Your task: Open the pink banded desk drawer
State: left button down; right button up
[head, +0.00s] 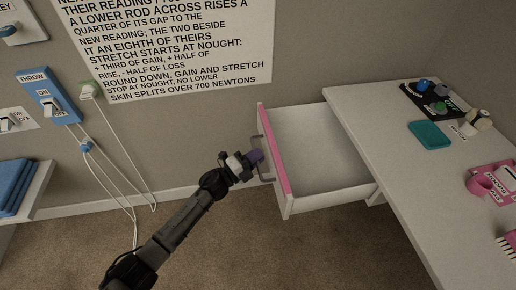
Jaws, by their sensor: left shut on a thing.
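The desk drawer (310,195) has a pink band along its front (270,140) and stands well pulled out from the left side of the white desk (372,120). Its inside looks empty. A grey bar handle (266,172) is on the front, facing left. My left gripper (258,160) is at the drawer front, shut on the handle. The fingers partly hide the handle. My right gripper is not in view.
On the desk lie a teal square (430,135), a black panel with knobs (428,98) and pink items (490,182). Cords (120,165) hang from a blue switch plate (48,97) on the wall. A shelf with blue items (15,188) is at left. Carpet below is clear.

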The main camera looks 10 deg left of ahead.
pick_arm(q)
jog(key=shift+s+a, duration=0.25)
jog(key=shift+a, duration=0.3)
jog(key=shift+s+a, duration=0.25)
jog(key=shift+a, duration=0.3)
jog(key=c, duration=1.2)
grip_release()
jog(key=shift+o, duration=0.2)
jog(key=p+v, duration=0.3)
jog(key=v, duration=1)
jog(key=shift+s+a+p, duration=0.2)
jog(key=shift+s+p, duration=0.15)
jog(key=shift+p, duration=0.05)
jog(key=shift+f, duration=0.15)
